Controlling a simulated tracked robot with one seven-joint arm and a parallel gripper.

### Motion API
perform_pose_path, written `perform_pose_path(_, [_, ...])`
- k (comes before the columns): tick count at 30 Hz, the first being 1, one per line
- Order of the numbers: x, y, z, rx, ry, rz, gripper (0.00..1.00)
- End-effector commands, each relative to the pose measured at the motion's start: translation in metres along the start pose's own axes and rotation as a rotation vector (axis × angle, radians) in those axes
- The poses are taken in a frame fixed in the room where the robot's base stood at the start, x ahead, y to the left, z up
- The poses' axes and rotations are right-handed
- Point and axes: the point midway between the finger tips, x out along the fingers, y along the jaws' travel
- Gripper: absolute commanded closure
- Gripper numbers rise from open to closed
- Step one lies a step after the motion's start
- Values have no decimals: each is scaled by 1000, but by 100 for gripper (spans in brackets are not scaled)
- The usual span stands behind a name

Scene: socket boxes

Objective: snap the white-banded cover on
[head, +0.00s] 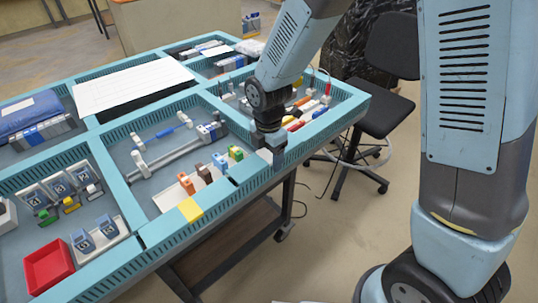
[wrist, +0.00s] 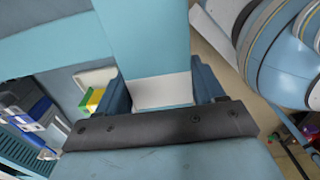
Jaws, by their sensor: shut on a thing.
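My gripper (head: 268,145) is low over the front rail of the blue table, right of the row of coloured blocks. In the wrist view my gripper (wrist: 162,95) is shut on a white piece (wrist: 162,92). Only its plain white face shows between the fingers; I cannot tell whether it is the white-banded cover. In the head view it is hidden by the gripper. At the left, several grey-blue socket units (head: 60,188) stand in a row, with green, yellow and white parts in front of them. Two blue-and-white units (head: 95,237) stand on a white base nearby.
An orange block (head: 186,183), a brown block (head: 204,172) and others stand left of my gripper. A red tray (head: 48,268) is at the near left. A bay of coloured parts (head: 305,110) lies behind right.

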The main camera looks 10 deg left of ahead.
Motion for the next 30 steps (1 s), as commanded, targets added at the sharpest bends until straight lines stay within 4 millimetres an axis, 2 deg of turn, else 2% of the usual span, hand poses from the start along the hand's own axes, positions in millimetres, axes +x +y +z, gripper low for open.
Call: perform_pose_path(30, [9,0,1,0,0,-1,90])
